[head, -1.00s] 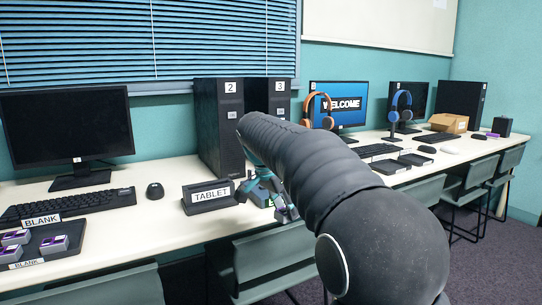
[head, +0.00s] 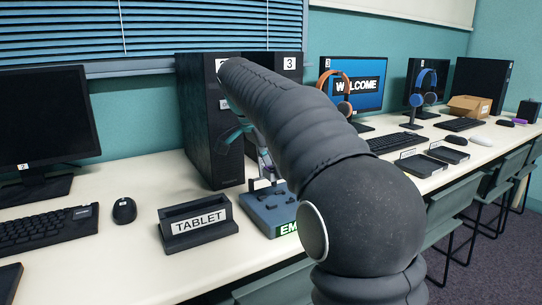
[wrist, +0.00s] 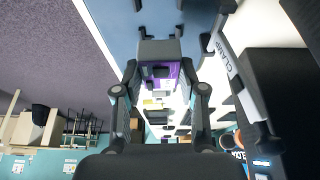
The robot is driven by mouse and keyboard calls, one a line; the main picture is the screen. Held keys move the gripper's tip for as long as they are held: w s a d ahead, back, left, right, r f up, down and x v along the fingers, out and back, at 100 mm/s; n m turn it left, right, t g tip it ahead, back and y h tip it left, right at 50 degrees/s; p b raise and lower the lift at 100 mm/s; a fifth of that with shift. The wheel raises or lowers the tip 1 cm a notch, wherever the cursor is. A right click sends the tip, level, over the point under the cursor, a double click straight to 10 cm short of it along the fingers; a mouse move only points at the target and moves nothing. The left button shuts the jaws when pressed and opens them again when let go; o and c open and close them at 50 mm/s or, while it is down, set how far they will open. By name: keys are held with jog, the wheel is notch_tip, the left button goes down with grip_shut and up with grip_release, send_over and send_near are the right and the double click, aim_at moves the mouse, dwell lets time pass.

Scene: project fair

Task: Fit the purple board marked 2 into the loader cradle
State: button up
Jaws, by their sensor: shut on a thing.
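My gripper (wrist: 160,82) is shut on a purple board (wrist: 172,72), which shows between the fingers in the wrist view with a dark grey block on it. The board's mark cannot be read. In the head view my gripper (head: 263,178) points down over a blue-grey base (head: 272,212), probably the loader cradle, with a green label starting "EM"; my arm covers its right part. In the wrist view the blue surface (wrist: 150,20) lies just beyond the fingertips, beside a grey lever marked CLAMP (wrist: 232,68). Whether the board touches the cradle cannot be told.
A TABLET holder (head: 197,224) stands left of the base. Dark computer towers (head: 208,140) stand close behind. A mouse (head: 124,210) and keyboard (head: 45,230) lie at the left. Headphone stands (head: 412,118) and dark trays (head: 422,164) are to the right. Chairs line the front edge.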

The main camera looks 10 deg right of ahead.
jog(key=shift+w+f, duration=0.1)
jog(key=shift+b+x, duration=1)
jog(key=shift+b, duration=0.05)
jog(key=f+b, duration=0.2)
jog(key=shift+a+f, duration=0.2)
jog(key=shift+f, duration=0.1)
jog(key=shift+f+b, duration=0.1)
jog(key=shift+b, duration=0.2)
jog(key=shift+s+a, duration=0.15)
jog(key=shift+s, duration=0.05)
jog(key=shift+f, duration=0.8)
dwell(0.9)
dwell(0.6)
jog(key=o, duration=1.2)
jog(key=shift+c, duration=0.2)
jog(key=shift+r, duration=0.1)
